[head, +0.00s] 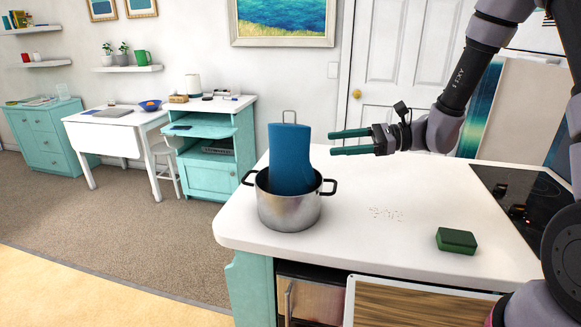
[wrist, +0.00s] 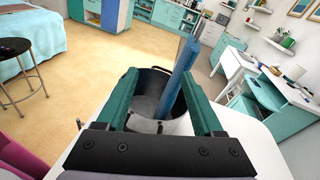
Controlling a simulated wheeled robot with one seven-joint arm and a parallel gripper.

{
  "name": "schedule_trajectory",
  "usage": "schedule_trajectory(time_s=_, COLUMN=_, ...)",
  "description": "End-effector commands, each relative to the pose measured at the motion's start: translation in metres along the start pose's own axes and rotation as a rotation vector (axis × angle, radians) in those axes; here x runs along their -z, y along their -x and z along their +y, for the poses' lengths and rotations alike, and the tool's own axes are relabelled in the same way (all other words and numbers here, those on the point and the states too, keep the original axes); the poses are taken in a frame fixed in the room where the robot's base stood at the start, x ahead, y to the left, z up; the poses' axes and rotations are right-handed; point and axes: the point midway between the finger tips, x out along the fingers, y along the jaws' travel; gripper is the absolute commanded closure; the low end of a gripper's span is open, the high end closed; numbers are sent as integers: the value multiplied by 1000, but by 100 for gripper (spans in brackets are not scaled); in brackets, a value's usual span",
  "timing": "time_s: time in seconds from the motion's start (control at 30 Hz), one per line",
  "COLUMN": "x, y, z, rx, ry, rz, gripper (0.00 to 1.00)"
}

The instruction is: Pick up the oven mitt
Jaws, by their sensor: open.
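The blue oven mitt (head: 290,158) stands upright in a steel pot (head: 288,211) with dark handles, near the left corner of the white counter. Its upper part rises above the rim; its lower end is hidden inside the pot. My gripper (head: 350,141) is open and empty, to the right of the mitt at about the height of its upper part, with its green fingers pointing left toward it. In the wrist view the mitt (wrist: 183,70) shows edge-on beyond the fingertips, between the fingers but nearer the right one. The pot (wrist: 150,92) lies beyond and below the fingers.
A green sponge (head: 456,240) lies on the counter (head: 360,245) at the front right. A dark cooktop (head: 520,195) is set in at the right. Some crumbs (head: 386,214) lie mid-counter, which is otherwise clear.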

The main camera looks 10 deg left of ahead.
Motion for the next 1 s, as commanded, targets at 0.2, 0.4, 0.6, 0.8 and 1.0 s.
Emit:
schedule_trajectory(time_s=0.2, x=48, y=-23, z=-17, rx=131, ry=-172, rz=-98, gripper=31)
schedule_trajectory(time_s=0.4, x=62, y=-33, z=-23, rx=178, ry=-219, rz=-122, gripper=31)
schedule_trajectory(time_s=0.6, x=58, y=-64, z=-29, rx=178, ry=-219, rz=-123, gripper=31)
schedule_trajectory(time_s=0.8, x=56, y=-82, z=-33, rx=179, ry=-218, rz=-122, gripper=31)
schedule_trajectory(time_s=1.0, x=49, y=-104, z=-40, rx=176, ry=-216, rz=-123, gripper=31)
